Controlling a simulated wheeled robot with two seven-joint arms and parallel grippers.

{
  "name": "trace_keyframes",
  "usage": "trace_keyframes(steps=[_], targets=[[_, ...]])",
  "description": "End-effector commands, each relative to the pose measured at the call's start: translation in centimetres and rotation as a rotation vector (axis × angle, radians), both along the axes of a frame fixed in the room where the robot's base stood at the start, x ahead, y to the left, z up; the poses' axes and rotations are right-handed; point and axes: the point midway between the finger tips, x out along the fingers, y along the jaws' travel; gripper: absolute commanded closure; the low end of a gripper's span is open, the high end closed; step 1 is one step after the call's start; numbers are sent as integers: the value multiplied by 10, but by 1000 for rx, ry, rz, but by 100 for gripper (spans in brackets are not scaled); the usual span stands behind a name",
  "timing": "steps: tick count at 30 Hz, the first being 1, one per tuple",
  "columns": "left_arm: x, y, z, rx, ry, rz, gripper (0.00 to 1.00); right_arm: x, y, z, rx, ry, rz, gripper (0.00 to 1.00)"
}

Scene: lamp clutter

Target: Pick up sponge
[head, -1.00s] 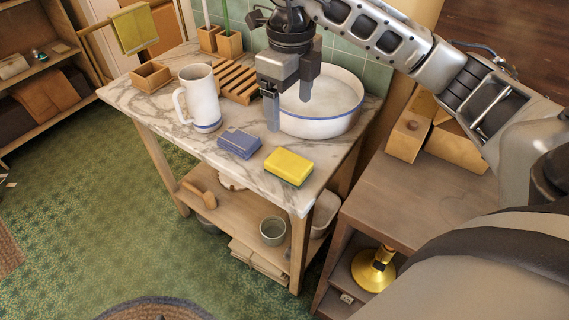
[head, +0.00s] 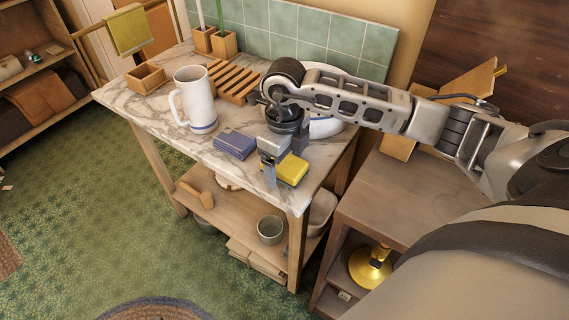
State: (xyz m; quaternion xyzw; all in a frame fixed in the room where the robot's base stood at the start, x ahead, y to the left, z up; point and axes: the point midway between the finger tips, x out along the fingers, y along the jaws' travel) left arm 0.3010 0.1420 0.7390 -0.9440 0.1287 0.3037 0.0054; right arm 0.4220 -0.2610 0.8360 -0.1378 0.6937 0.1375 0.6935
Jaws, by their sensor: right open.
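The yellow sponge (head: 292,172) with a green underside lies near the front right corner of the marble-topped table (head: 140,101). My right gripper (head: 277,178) is open and points down over the sponge, its fingers covering the sponge's left part. I cannot tell how far the fingertips are above the sponge or whether they touch it. My left gripper is out of view.
A blue folded cloth or sponge-like block (head: 235,143) lies just left of the gripper. A white pitcher (head: 196,97) and a wooden slatted rack (head: 233,82) stand behind it. The white basin (head: 325,126) is mostly hidden by my arm. A lower brown cabinet (head: 400,197) stands at right.

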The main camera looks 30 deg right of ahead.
Motion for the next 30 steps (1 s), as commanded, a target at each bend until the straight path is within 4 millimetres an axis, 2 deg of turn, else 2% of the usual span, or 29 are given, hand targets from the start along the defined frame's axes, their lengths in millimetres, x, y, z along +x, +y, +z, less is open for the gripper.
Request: trace_keyframes(steps=[8,13,23,30], targets=[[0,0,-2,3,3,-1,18,0,0,-4,0,0,1,20],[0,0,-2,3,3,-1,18,0,0,-3,0,0,1,67],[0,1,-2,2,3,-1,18,0,0,-2,0,-1,1,68],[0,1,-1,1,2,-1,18,1,0,18,1,-5,1,68]])
